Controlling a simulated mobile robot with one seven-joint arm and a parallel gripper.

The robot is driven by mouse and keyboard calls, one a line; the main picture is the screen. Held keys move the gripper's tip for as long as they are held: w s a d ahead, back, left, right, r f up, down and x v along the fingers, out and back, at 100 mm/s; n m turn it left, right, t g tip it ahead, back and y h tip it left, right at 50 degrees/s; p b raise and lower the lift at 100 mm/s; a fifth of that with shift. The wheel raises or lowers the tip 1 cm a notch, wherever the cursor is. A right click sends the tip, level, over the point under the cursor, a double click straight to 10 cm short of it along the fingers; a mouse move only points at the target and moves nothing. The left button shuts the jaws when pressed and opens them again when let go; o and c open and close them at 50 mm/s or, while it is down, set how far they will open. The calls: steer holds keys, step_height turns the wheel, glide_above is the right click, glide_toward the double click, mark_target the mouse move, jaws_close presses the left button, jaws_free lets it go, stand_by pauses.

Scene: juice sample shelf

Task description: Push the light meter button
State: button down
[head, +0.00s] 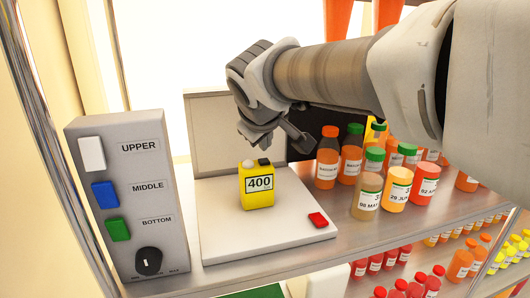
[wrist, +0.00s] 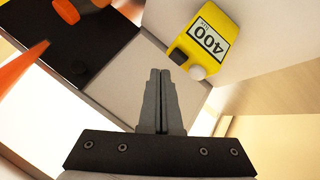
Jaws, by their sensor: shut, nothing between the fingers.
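The yellow light meter (head: 257,190) stands upright on a white platform (head: 220,228), its display reading 400. A black button (head: 264,161) and a white dome sit side by side on its top. In the wrist view the light meter (wrist: 220,30) is at the upper right, with its black button (wrist: 178,57) and white dome (wrist: 197,72) facing me. My gripper (head: 303,142) is above and behind the meter, apart from it. The wrist view shows the gripper's fingers (wrist: 160,75) shut together and empty, left of the button across a small gap.
A red button (head: 318,219) is on the platform's front right corner. A grey control box (head: 130,200) with white, blue and green switches and a black knob stands at the left. Several juice bottles (head: 328,158) crowd the shelf at the right. A panel rises behind the platform.

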step_height(320, 180, up, 5)
steer(key=p, duration=0.3)
steer(key=shift+r+p, duration=0.15)
steer(key=shift+p, duration=0.15)
steer(key=shift+d, duration=0.1)
steer(key=s+d+f+m+g, duration=0.1)
steer(key=s+d+f+m, duration=0.3)
steer(key=s, duration=0.8)
steer(key=s+d+f+m+g, duration=0.2)
steer(key=s+d+f+m, duration=0.2)
steer(key=s+d+f, duration=0.5)
steer(key=s+d, duration=0.1)
steer(key=s, duration=0.1)
steer(key=shift+s+f+m+g, duration=0.2)
steer(key=shift+s+m+g, duration=0.1)
steer(key=shift+s, duration=0.1)
steer(key=shift+a, duration=0.25)
